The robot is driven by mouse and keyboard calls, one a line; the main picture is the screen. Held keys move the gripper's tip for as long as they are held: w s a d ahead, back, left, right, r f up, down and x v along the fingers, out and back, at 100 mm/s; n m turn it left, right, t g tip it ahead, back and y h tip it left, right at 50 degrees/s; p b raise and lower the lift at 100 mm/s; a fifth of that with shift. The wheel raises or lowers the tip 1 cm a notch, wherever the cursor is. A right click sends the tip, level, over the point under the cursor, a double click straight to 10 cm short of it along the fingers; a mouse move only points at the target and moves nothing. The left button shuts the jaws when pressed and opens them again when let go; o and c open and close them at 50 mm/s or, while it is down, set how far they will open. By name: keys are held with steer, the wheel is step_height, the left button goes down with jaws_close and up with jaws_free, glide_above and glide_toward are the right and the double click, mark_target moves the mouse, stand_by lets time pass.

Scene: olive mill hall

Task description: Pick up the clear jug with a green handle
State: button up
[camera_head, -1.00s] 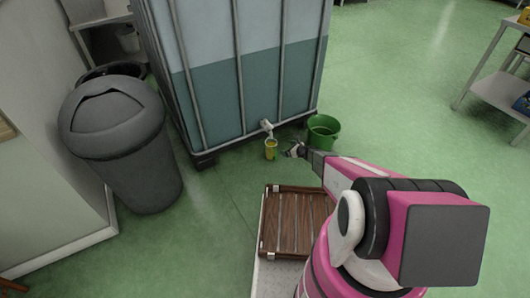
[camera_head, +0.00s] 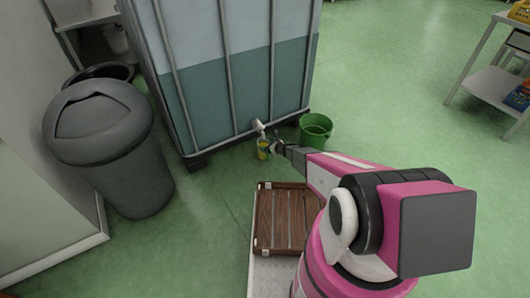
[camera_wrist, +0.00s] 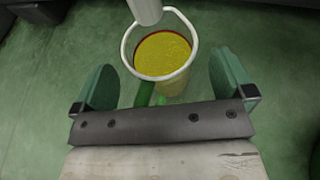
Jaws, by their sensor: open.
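The clear jug (camera_wrist: 186,80) holds yellow liquid and stands under the pale tap spout in the wrist view. Its green handle (camera_wrist: 145,93) points toward my gripper (camera_wrist: 163,85). My gripper is open, with one green finger on each side of the handle and apart from it. The lower part of the handle is hidden behind the gripper's front plate. In the head view the jug (camera_head: 263,148) is a small yellow shape on the floor below the tank's tap, just left of my gripper (camera_head: 277,147).
A large caged tank (camera_head: 235,85) with a tap (camera_head: 259,128) stands behind the jug. A green bucket (camera_head: 315,130) is close on the right. A grey bin (camera_head: 105,140) stands left. A slatted wooden crate (camera_head: 283,218) is in front.

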steer(key=shift+w+a+f, duration=0.2)
steer(key=shift+w+a, duration=0.1)
steer(key=shift+a, duration=0.05)
steer(key=c, duration=1.7)
steer(key=shift+r, duration=0.2)
